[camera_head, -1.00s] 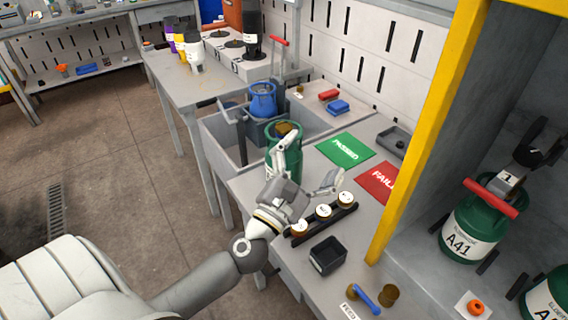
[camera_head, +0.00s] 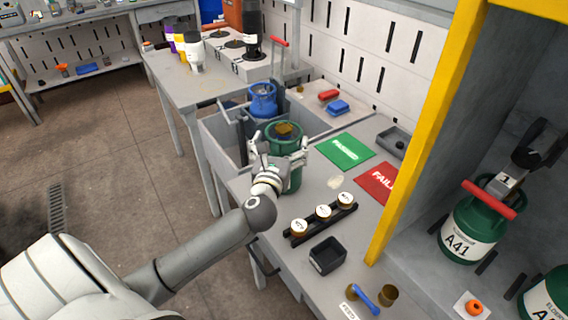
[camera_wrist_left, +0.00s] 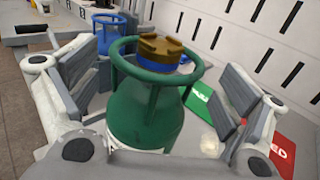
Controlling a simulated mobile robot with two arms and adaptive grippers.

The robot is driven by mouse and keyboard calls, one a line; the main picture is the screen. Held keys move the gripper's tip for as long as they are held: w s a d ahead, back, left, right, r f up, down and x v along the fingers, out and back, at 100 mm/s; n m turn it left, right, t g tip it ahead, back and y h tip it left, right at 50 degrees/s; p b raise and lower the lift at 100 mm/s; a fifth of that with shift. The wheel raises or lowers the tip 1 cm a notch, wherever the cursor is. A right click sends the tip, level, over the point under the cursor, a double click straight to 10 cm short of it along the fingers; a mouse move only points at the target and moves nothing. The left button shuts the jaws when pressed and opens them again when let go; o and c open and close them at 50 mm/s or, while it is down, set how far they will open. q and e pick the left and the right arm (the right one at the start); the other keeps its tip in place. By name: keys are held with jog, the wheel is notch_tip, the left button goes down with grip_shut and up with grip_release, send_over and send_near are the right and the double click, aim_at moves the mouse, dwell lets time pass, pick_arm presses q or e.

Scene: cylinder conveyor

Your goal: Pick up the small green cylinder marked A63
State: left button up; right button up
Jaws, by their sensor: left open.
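A small green cylinder (camera_head: 290,135) with a collar ring and a brass-coloured top stands upright on the workbench, beside the sink. In the left wrist view the green cylinder (camera_wrist_left: 147,108) fills the middle, between the two open fingers. Its marking cannot be read; only a sliver of white label shows at its lower edge. My left gripper (camera_head: 279,150) is open around the cylinder, one finger on each side; in the left wrist view (camera_wrist_left: 155,95) gaps show between the fingers and the body. My right gripper is not in view.
A blue cylinder (camera_head: 262,98) stands behind in the sink area. The green PASSED mat (camera_head: 345,150) and red FAILED mat (camera_head: 378,183) lie right of the cylinder. A rack (camera_head: 321,221) of capped parts and a dark square box (camera_head: 327,255) are nearer. A larger green A41 cylinder (camera_head: 473,228) stands at right.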

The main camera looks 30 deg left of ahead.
aim_at(282, 134)
pick_arm(q)
jog(key=x, duration=0.5)
jog(key=shift+a+r+p, duration=0.1)
jog(key=shift+r+p, duration=0.1)
jog(key=shift+p, duration=0.15)
jog(key=shift+s, duration=0.1)
jog(key=c, duration=1.7)
jog(key=shift+r, duration=0.35)
